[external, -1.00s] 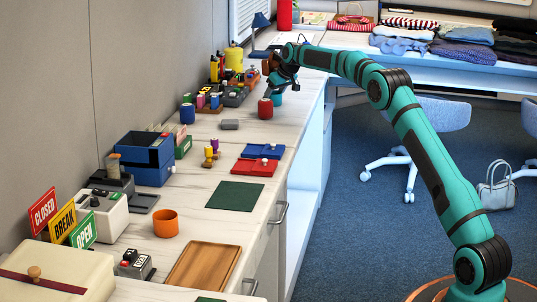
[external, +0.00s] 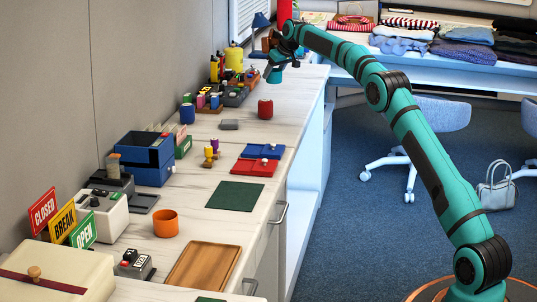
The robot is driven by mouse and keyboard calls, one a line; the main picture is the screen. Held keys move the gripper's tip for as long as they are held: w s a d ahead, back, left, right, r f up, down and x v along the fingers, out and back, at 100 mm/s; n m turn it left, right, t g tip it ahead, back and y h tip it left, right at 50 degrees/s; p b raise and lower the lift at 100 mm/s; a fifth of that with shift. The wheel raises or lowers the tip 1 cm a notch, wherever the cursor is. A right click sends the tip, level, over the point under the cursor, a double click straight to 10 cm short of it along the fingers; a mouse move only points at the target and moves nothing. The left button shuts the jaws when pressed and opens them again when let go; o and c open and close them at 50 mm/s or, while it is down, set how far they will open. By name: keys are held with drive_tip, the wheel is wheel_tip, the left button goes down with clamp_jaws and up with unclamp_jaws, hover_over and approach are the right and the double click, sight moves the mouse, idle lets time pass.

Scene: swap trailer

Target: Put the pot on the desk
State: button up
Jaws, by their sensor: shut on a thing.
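My gripper (external: 275,67) is at the far end of the long white-topped counter (external: 240,138), raised above its surface. It is shut on a small teal thing (external: 274,77), which looks like the pot. The thing hangs under the fingers, apart from the counter top. Its shape is small and partly hidden by the gripper. The light-blue desk (external: 400,62) stands at the back right and carries folded clothes.
A red cup (external: 265,109) stands near the counter's edge, below my gripper. A grey block (external: 229,125), a yellow canister (external: 233,58) and a rack of coloured pieces (external: 236,95) are near it. Folded clothes (external: 465,50) crowd the desk's right part.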

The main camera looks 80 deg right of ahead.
drive_tip(key=shift+r, duration=3.15)
drive_tip(key=w+a+r+n, duration=0.1)
drive_tip(key=w+a, duration=0.5)
drive_tip(key=a, duration=0.3)
drive_tip(key=w+a+r+n+y, duration=0.1)
drive_tip(key=w+a, duration=0.5)
drive_tip(key=a, duration=0.3)
drive_tip(key=w+a+n, duration=0.1)
drive_tip(key=w+a, duration=0.5)
drive_tip(key=a, duration=0.3)
drive_tip(key=w+a+r+n+t+y, duration=0.15)
drive_tip(key=w+a, duration=0.25)
drive_tip(key=a, duration=1.2)
drive_tip(key=w+a+n+y, duration=0.1)
drive_tip(key=w+a+n, duration=0.15)
drive_tip(key=a, duration=1.35)
drive_tip(key=s+a+f+n+y, duration=0.1)
drive_tip(key=s+a, duration=0.1)
drive_tip(key=a, duration=1.4)
drive_tip(key=s+a+n+y, duration=0.1)
drive_tip(key=s+a, duration=0.1)
drive_tip(key=a, duration=1.4)
drive_tip(key=s+a+f+n+g+y, duration=0.1)
drive_tip(key=s+a+n, duration=0.1)
drive_tip(key=s+a, duration=0.7)
drive_tip(key=s+a+f+n, duration=0.1)
drive_tip(key=s+a, duration=0.4)
drive_tip(key=a, duration=0.8)
drive_tip(key=shift+f, duration=2.7)
